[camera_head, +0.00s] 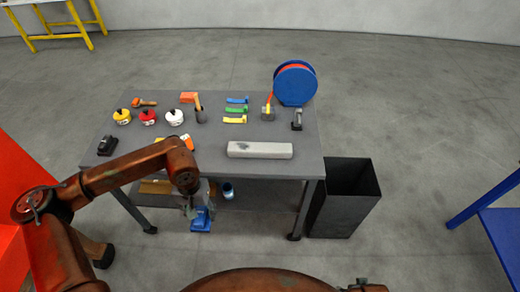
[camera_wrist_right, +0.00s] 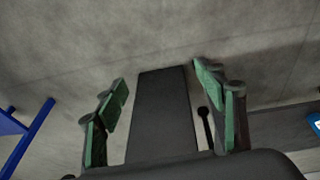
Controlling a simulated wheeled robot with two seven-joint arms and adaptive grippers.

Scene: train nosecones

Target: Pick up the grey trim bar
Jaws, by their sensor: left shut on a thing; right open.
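The grey trim bar (camera_head: 260,150) is a long, light grey block lying flat near the front right edge of the dark table. My left gripper (camera_head: 197,205) hangs in front of the table, left of the bar and apart from it. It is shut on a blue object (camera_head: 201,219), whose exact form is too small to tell. My right gripper (camera_wrist_right: 160,78) shows in the right wrist view with its green-padded fingers spread apart. No trim bar shows between them. The right gripper does not show in the head view.
The table (camera_head: 221,166) bears several small tools, round containers and coloured pieces. A blue reel (camera_head: 295,84) stands at its back right. A black open bin (camera_head: 345,205) stands right of the table. A blue bench (camera_head: 500,235) is farther right. Bare floor lies around them.

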